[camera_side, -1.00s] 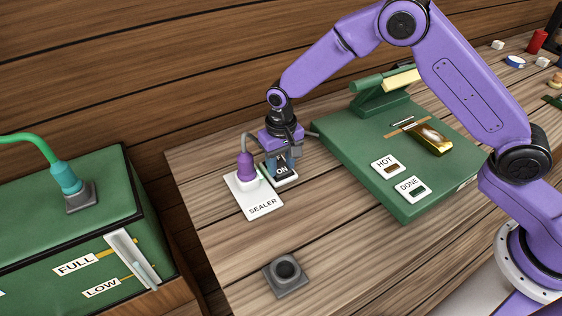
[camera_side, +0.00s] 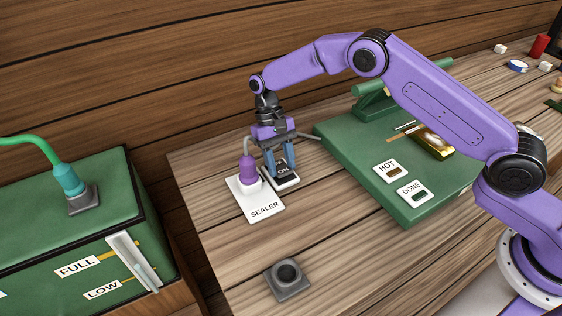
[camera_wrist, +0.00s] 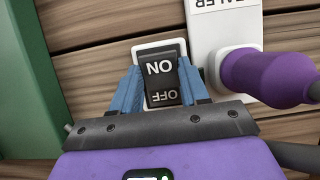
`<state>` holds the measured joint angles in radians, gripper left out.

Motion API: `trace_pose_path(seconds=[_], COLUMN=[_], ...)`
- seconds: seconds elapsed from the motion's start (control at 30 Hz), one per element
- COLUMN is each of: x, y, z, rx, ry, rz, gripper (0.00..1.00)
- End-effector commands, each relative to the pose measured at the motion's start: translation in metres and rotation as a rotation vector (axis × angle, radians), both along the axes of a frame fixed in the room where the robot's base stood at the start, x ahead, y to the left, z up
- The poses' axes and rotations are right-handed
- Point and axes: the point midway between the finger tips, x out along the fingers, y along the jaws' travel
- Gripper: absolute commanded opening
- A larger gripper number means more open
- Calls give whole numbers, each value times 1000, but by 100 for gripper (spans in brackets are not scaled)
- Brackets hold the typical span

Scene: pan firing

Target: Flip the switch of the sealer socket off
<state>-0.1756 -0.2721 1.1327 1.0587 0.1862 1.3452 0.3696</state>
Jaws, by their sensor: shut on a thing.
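The sealer socket's black rocker switch (camera_side: 283,170) sits in a white frame beside the SEALER plate (camera_side: 264,207). In the wrist view the rocker (camera_wrist: 160,82) shows both ON and OFF; I cannot tell which side is pressed. A purple plug (camera_side: 247,169) stands in the socket; it also shows in the wrist view (camera_wrist: 262,75). My gripper (camera_side: 281,170) points down over the switch. Its blue fingers (camera_wrist: 162,92) stand on either side of the rocker, shut on it, and hide part of it in the side view.
The green sealer (camera_side: 400,190) with HOT and DONE labels lies right of the switch. A grey block with a round black top (camera_side: 288,274) sits in front. A green box (camera_side: 60,225) with FULL and LOW labels stands at left. Bare wood lies between.

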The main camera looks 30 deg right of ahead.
Motion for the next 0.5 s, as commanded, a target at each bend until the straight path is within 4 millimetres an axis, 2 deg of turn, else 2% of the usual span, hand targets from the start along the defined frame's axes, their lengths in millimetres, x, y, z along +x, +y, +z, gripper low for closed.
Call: trace_pose_path(seconds=[0.27,0.3,0.33,0.37,0.5], x=[-1,-1,-1,-1,0], y=[0,0,0,0,0], z=[0,0,0,0,0], rx=[0,0,0,0,0], ry=[3,3,3,3,2], rz=[0,0,0,0,0], gripper=[14,54,64,70,70])
